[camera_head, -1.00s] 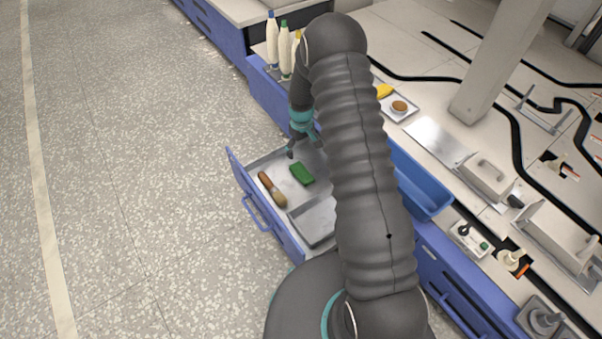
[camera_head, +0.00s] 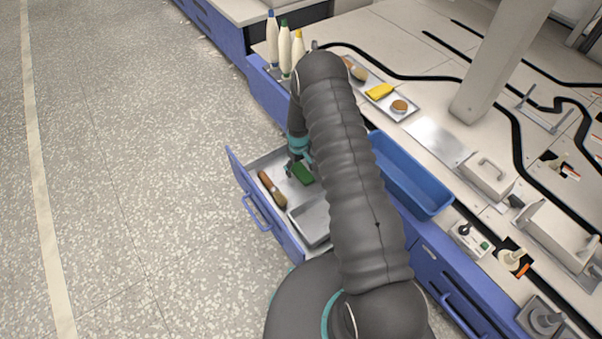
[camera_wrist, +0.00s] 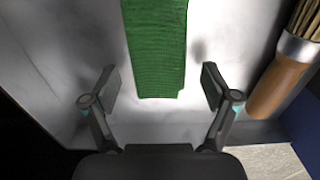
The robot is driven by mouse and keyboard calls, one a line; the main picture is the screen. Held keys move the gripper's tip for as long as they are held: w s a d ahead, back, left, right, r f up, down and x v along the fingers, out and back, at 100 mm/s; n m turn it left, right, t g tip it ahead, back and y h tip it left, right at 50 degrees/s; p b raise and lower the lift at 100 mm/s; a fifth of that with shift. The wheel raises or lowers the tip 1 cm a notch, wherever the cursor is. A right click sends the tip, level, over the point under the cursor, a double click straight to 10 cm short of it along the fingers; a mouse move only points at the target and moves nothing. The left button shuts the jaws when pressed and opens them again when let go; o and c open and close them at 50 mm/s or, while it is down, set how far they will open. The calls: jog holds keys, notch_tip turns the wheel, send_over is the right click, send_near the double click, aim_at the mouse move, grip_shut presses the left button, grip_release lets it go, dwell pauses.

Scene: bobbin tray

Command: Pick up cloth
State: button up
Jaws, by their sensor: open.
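A green folded cloth (camera_head: 303,174) lies flat in the open drawer. In the wrist view the green cloth (camera_wrist: 156,50) runs from the top edge down to just ahead of and between my fingertips. My gripper (camera_head: 297,165) is over the drawer, close to the cloth. In the wrist view my gripper (camera_wrist: 158,88) is open, its fingers apart on either side of the cloth's near end, with nothing held. Whether the fingertips are level with the cloth I cannot tell.
A wooden-handled brush (camera_head: 271,189) lies left of the cloth in the drawer; its handle (camera_wrist: 277,88) is right of my gripper in the wrist view. A metal tray (camera_head: 312,219) sits nearer in the drawer. A blue bin (camera_head: 437,207) and a tray with a yellow cloth (camera_head: 379,91) are on the counter.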

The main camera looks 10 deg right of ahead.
aim_at(299, 168)
jog(key=c, duration=1.1)
jog(key=shift+o, duration=0.2)
notch_tip(299, 168, up, 10)
